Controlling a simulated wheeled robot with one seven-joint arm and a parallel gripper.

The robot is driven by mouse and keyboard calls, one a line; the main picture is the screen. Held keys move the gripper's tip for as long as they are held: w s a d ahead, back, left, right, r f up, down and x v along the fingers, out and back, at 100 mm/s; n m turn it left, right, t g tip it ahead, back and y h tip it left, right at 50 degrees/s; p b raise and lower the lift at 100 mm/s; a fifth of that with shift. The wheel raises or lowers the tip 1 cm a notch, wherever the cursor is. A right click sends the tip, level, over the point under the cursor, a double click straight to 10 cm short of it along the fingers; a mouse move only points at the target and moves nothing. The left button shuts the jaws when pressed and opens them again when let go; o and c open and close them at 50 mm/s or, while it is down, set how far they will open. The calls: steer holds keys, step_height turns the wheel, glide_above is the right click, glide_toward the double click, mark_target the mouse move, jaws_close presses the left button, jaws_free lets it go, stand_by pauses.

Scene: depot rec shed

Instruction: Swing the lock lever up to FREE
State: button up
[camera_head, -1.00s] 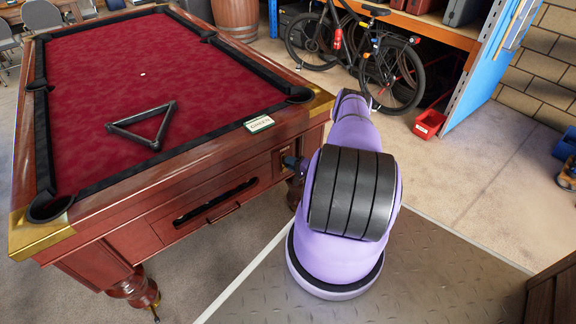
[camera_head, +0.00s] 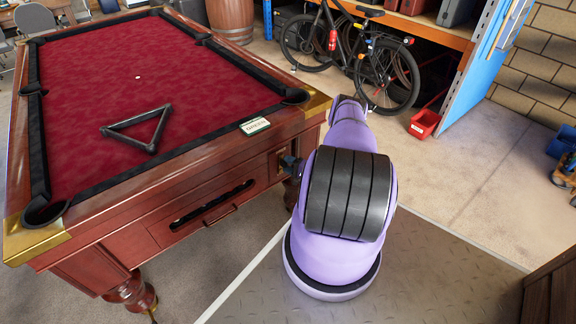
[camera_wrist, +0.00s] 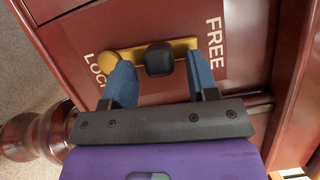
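The lock lever shows in the wrist view as a brass bar (camera_wrist: 184,50) with a round brass boss (camera_wrist: 108,62) at its left end and a black knob (camera_wrist: 158,60) on it. It is on the red-brown wood end of the pool table. The word LOCK (camera_wrist: 96,70) is at the left and FREE (camera_wrist: 216,44) at the right. My gripper (camera_wrist: 159,63) is open, with one blue finger on each side of the knob. Gaps show beside the knob; contact is not visible.
The pool table (camera_head: 130,70) fills the left, with a black triangle (camera_head: 140,130) and a small sign (camera_head: 255,125) on it. A table leg (camera_wrist: 40,135) is close to my gripper in the wrist view. A red bin (camera_head: 424,123) and a bicycle (camera_head: 385,75) stand behind.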

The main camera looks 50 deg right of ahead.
steer(key=s+d, duration=0.1)
steer(key=s, duration=0.9)
steer(key=shift+s+d+f, duration=0.2)
steer(key=shift+s+d, duration=0.1)
stand_by(0.4)
